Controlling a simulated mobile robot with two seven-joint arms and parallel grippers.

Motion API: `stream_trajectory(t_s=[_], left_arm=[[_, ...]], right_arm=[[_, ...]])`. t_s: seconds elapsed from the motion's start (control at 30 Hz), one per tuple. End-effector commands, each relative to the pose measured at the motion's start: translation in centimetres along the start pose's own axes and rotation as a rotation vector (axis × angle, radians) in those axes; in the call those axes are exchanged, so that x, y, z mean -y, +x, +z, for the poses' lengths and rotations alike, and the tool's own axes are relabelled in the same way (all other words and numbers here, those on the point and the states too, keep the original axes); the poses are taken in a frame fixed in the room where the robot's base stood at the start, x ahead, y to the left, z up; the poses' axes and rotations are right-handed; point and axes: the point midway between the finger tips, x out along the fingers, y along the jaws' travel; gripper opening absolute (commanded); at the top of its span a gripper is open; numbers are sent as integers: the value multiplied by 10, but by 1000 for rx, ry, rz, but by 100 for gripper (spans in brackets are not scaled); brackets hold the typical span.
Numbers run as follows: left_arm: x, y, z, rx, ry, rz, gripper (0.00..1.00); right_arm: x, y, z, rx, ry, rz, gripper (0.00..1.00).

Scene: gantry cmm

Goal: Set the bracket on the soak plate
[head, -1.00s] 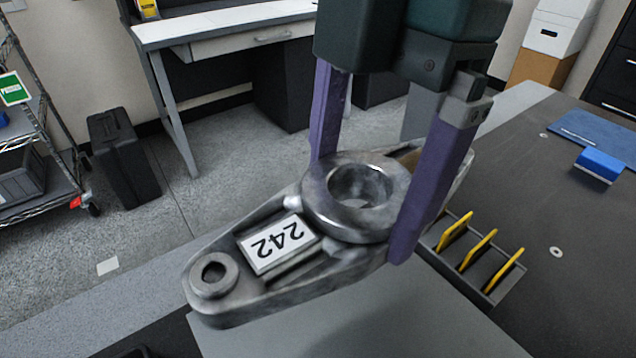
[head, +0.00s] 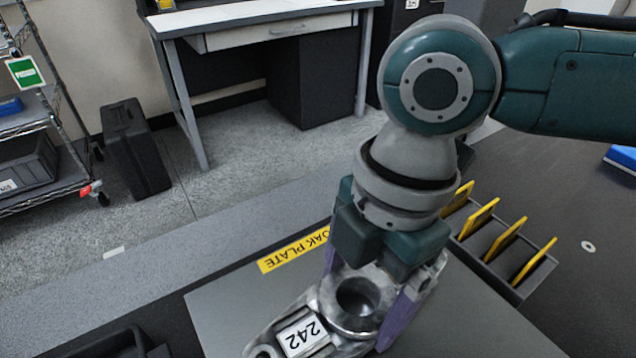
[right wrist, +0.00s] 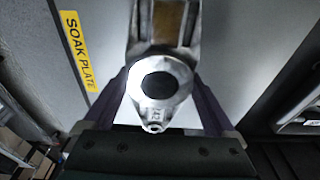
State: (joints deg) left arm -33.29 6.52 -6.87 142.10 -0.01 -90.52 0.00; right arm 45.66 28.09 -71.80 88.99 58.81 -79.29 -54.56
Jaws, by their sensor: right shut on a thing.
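The bracket (head: 338,312) is a grey metal casting with a round bored hub and a white "242" label. My right gripper (head: 362,300) is shut on its hub, with purple fingers on either side. The right wrist view shows the bracket (right wrist: 160,100) between the same fingers. The soak plate (head: 228,308) is a flat grey plate with a yellow "SOAK PLATE" label along its far edge. The bracket is over the plate; I cannot tell whether they touch. The plate (right wrist: 235,45) also shows behind the bracket in the right wrist view. My left gripper is not in view.
A dark rack with several yellow plates (head: 505,245) stands right of the soak plate. A blue object (head: 622,157) lies at the far right. A black object (head: 105,345) is cut off at the lower left. The plate's left part is clear.

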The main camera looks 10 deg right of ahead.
Motion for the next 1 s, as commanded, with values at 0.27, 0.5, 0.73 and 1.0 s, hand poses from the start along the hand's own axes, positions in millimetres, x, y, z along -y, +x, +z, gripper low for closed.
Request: stream_trajectory(t_s=[0.27, 0.5, 0.73, 1.0], left_arm=[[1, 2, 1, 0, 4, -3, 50], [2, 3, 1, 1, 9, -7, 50], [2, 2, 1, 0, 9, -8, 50], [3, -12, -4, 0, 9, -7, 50]], right_arm=[[-1, 5, 0, -2, 0, 4, 0], [0, 9, 1, 0, 0, 2, 100], [0, 8, 1, 0, 0, 2, 100], [-1, -32, 1, 0, 0, 5, 100]])
